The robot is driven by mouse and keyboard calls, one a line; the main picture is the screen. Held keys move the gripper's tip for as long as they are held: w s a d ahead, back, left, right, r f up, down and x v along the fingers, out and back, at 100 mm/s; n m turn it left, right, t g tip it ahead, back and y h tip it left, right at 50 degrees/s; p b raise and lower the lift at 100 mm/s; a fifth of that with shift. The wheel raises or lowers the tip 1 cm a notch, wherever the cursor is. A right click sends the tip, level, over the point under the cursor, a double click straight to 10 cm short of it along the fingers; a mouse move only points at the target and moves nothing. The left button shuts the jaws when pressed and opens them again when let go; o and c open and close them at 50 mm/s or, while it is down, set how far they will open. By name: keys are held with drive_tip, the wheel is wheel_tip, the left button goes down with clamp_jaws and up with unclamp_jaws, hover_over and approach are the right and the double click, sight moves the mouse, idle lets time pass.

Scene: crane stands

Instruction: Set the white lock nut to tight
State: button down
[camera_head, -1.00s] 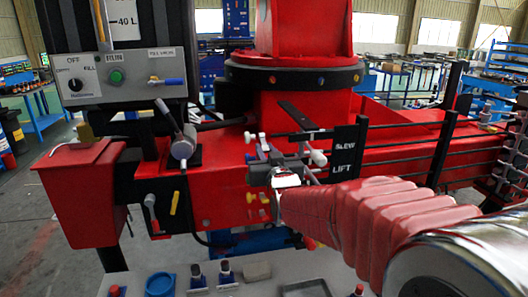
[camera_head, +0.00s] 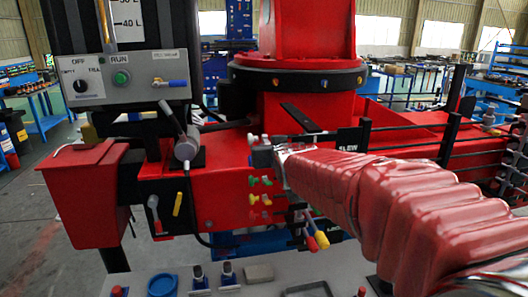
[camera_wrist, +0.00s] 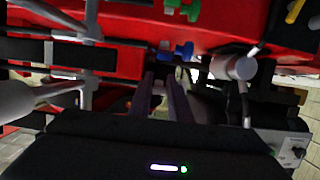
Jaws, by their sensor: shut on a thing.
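My gripper (camera_head: 270,156) is at the upper end of a bank of small coloured knobs on the red crane body, seen in the head view. It is shut with its fingers a little apart. In the wrist view the gripper (camera_wrist: 160,82) has a small pale piece, the white lock nut (camera_wrist: 158,87), between its dark fingers, mostly hidden. I cannot tell which way the nut is turned. A blue knob (camera_wrist: 183,50) and a green knob (camera_wrist: 182,9) lie just beyond the fingertips. In the head view, a green knob (camera_head: 266,181) and a yellow knob (camera_head: 266,200) sit below the gripper.
Black rails run right of the gripper, by a "SLEW" plate (camera_head: 348,140). A grey joint (camera_head: 186,149) with a lever is to the left. Red- and yellow-tipped handles (camera_head: 318,241) hang below. A control box (camera_head: 120,82) is at upper left, above a red bin (camera_head: 84,195).

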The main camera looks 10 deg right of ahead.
drive_tip(key=shift+w+d+r, duration=0.1)
drive_tip(key=shift+r, duration=0.25)
drive_tip(key=shift+g, duration=0.4)
drive_tip(key=shift+r+g, duration=0.35)
drive_tip(key=shift+g, duration=0.4)
drive_tip(key=shift+r+g, duration=0.3)
drive_tip(key=shift+g, duration=0.45)
drive_tip(key=shift+r+g, duration=0.1)
drive_tip(key=shift+g, duration=0.2)
drive_tip(key=c, duration=1.6)
unclamp_jaws()
drive_tip(key=shift+c, duration=0.2)
